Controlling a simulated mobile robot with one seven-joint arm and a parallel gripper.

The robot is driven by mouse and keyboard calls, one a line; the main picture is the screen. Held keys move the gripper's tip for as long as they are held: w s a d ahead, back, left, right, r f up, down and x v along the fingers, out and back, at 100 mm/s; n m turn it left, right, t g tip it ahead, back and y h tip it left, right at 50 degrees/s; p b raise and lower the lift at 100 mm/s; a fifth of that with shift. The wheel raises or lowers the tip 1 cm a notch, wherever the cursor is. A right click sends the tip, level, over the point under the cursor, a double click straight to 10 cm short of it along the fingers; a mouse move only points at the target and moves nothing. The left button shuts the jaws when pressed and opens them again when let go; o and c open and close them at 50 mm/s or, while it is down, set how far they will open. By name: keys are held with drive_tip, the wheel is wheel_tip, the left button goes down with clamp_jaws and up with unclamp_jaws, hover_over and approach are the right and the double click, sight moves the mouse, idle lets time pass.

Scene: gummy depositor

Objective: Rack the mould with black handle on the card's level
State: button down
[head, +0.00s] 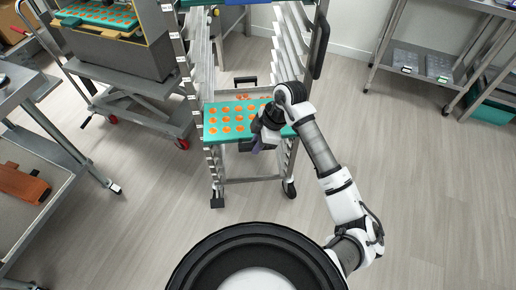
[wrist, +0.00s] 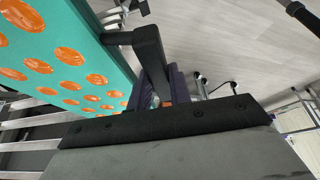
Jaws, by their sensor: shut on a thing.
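The teal mould (head: 228,131) with orange gummies lies across the front of the metal rack, between its uprights. In the wrist view, the teal mould (wrist: 112,58) fills the upper left, and its black handle (wrist: 150,50) sticks out toward my gripper. My gripper (head: 262,140) is at the mould's front right, shut on the black handle; its purple fingers (wrist: 177,85) show in the wrist view. The far end of the mould and its seating on the rails are hard to make out. The card cannot be told apart from the small white labels on the rack's left upright (head: 186,78).
Another black handle (head: 245,82) shows behind the mould, inside the rack. A cart with a machine (head: 115,50) stands at the left, a grey table (head: 20,90) at the far left, and a shelf (head: 425,62) at the upper right. The floor (head: 420,180) at right is clear.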

drive_tip(key=shift+w, duration=0.4)
drive_tip(key=shift+w+a+f, duration=0.1)
drive_tip(key=shift+w+a, duration=0.05)
drive_tip(key=shift+w, duration=1.35)
drive_tip(key=shift+w+a+f, duration=0.1)
drive_tip(key=shift+w+a, duration=0.1)
drive_tip(key=shift+w, duration=1.25)
drive_tip(key=shift+w+a, duration=0.15)
drive_tip(key=shift+w, duration=1.35)
drive_tip(key=shift+p, duration=0.3)
drive_tip(key=shift+f, duration=0.25)
drive_tip(key=c, duration=1.2)
unclamp_jaws()
drive_tip(key=b+v, duration=0.2)
drive_tip(key=v, duration=1.2)
drive_tip(key=shift+b, duration=0.3)
